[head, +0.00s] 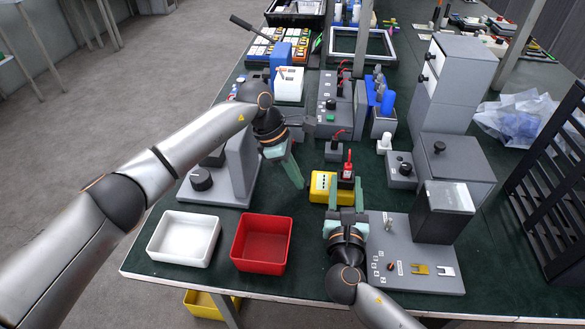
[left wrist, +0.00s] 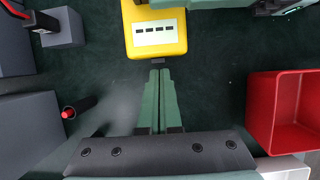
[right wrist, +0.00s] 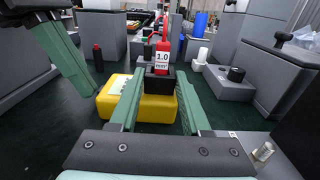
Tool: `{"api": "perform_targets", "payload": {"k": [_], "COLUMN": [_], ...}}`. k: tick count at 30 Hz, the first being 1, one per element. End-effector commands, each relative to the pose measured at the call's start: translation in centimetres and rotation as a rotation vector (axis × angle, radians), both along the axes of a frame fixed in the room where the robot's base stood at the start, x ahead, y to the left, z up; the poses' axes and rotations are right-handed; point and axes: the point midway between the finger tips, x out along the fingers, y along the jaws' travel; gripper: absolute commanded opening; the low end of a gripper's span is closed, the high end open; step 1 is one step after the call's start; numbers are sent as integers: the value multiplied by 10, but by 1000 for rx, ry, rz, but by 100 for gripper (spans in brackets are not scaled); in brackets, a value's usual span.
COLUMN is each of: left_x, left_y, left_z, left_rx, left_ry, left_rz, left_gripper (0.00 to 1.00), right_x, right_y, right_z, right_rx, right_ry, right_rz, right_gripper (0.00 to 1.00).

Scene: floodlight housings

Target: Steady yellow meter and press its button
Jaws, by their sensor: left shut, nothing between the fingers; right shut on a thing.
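The yellow meter (head: 321,186) sits on the dark green table top. It shows in the left wrist view (left wrist: 147,42) with a pale panel of dark marks on its face, and a small dark piece sits at its near edge. My left gripper (head: 299,184) is shut and empty, pointing down just left of the meter. In the left wrist view its closed fingertips (left wrist: 160,74) are just short of the dark piece. I cannot make out the button clearly.
A red bin (head: 262,243) and a white bin (head: 184,238) lie at the near left. A grey panel with a dark box (head: 410,268) is at the right. A grey knobbed fixture (head: 235,172) is at the left.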

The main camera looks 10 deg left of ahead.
Motion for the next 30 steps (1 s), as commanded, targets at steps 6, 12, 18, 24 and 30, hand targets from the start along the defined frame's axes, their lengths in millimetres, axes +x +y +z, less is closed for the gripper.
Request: {"api": "perform_targets", "payload": {"k": [6, 12, 18, 24, 30], "left_x": [0, 0, -1, -1, -2], "left_y": [0, -10, -20, -22, -24], "left_z": [0, 0, 0, 1, 1], "left_rx": [0, 0, -4, -8, -11], "left_ry": [0, 0, 0, 1, 1], "left_rz": [0, -1, -2, -6, -8], "left_gripper": [0, 0, 0, 0, 0], "right_x": [0, 0, 0, -1, -1], "right_y": [0, 0, 1, 3, 5], "right_z": [1, 1, 1, 1, 0], "right_rx": [0, 0, 1, 3, 5], "right_ry": [-1, -1, -1, -1, 0], "right_rz": [0, 0, 3, 8, 12], "right_gripper": [0, 0, 0, 0, 0]}}
